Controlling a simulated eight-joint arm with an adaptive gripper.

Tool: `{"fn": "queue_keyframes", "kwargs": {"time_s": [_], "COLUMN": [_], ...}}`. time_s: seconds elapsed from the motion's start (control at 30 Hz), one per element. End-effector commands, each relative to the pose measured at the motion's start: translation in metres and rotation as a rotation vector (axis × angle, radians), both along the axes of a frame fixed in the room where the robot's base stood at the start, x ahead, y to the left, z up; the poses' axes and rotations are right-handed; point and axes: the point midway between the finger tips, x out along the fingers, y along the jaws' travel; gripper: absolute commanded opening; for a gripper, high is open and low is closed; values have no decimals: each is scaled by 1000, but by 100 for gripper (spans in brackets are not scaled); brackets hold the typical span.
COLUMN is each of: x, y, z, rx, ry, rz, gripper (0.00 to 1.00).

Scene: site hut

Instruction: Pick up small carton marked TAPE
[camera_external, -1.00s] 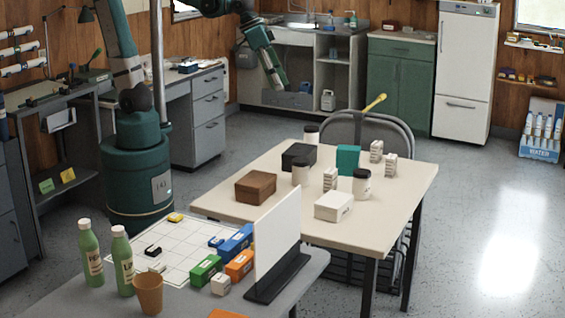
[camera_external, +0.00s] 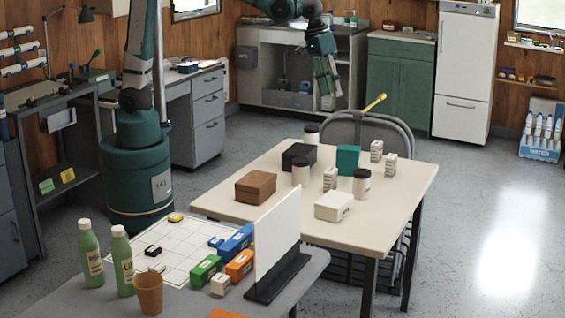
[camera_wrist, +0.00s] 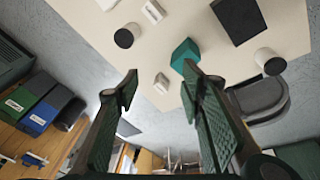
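Small white cartons with dark print stand on the cream table: one left of the teal box (camera_external: 330,178), and two at the right, the farther carton (camera_external: 376,150) and the nearer carton (camera_external: 390,164). Their print is too small to read, so I cannot tell which says TAPE. In the wrist view I see one small carton (camera_wrist: 161,82) near the table edge and another carton (camera_wrist: 153,12) farther in. My gripper (camera_external: 325,92) hangs fingers-down in the air beyond the table's far edge. In the wrist view my gripper (camera_wrist: 160,88) is open and empty.
The cream table (camera_external: 410,190) also holds a teal box (camera_external: 347,160), a black box (camera_external: 298,157), a brown box (camera_external: 256,187), a larger white box (camera_external: 333,206) and several lidded cups. A chair (camera_external: 385,130) with a yellow-handled tool (camera_external: 375,102) stands behind it.

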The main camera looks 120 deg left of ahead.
Motion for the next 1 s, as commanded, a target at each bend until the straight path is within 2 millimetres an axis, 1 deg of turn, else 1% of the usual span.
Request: {"fn": "queue_keyframes", "kwargs": {"time_s": [0.03, 0.2, 0.5, 0.77, 1.0], "x": [8, 26, 55, 74, 86], "y": [11, 41, 98, 147, 195], "z": [-5, -21, -57, -94, -132], "rx": [-5, -26, -60, -89, -114], "ry": [6, 30, 71, 105, 136], "rz": [21, 92, 218, 327, 430], "gripper": [39, 39, 39, 39, 39]}}
